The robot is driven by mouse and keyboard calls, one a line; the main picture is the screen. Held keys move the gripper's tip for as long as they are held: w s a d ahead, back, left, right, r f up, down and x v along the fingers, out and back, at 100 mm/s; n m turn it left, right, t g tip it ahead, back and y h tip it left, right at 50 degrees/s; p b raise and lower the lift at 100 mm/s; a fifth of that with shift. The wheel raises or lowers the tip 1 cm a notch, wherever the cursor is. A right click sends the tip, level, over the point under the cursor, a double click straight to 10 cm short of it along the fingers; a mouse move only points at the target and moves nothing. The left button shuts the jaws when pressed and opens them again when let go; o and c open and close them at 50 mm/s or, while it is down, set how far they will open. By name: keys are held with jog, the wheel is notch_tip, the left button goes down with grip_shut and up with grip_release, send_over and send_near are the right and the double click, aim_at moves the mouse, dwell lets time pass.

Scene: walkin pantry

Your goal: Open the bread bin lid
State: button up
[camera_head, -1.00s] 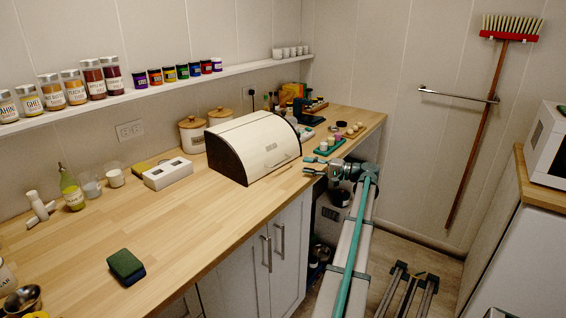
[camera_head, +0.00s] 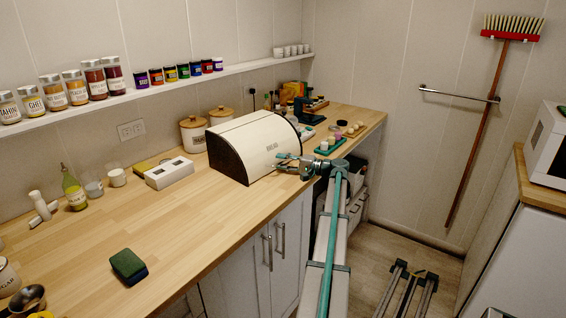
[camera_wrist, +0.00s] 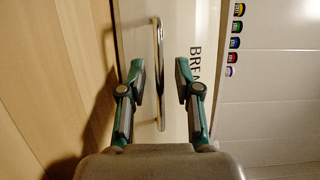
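The bread bin (camera_head: 250,145) stands on the wooden counter, with a cream rolled lid and dark end panels. Its lid is down. In the wrist view the lid (camera_wrist: 177,35) bears the word BREAD and a metal bar handle (camera_wrist: 159,75). My gripper (camera_head: 278,162) is at the front of the bin, by the handle. In the wrist view my gripper (camera_wrist: 160,92) is open, with one finger on each side of the handle and gaps to both. In the head view my gripper hides the handle.
A white two-slot box (camera_head: 169,173) and a green sponge (camera_head: 128,264) lie on the counter to the left. Two lidded canisters (camera_head: 194,133) stand behind the bin. A green tray with small items (camera_head: 329,147) is to the right. The counter before the bin is clear.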

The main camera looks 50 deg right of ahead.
grip_shut()
dwell(0.4)
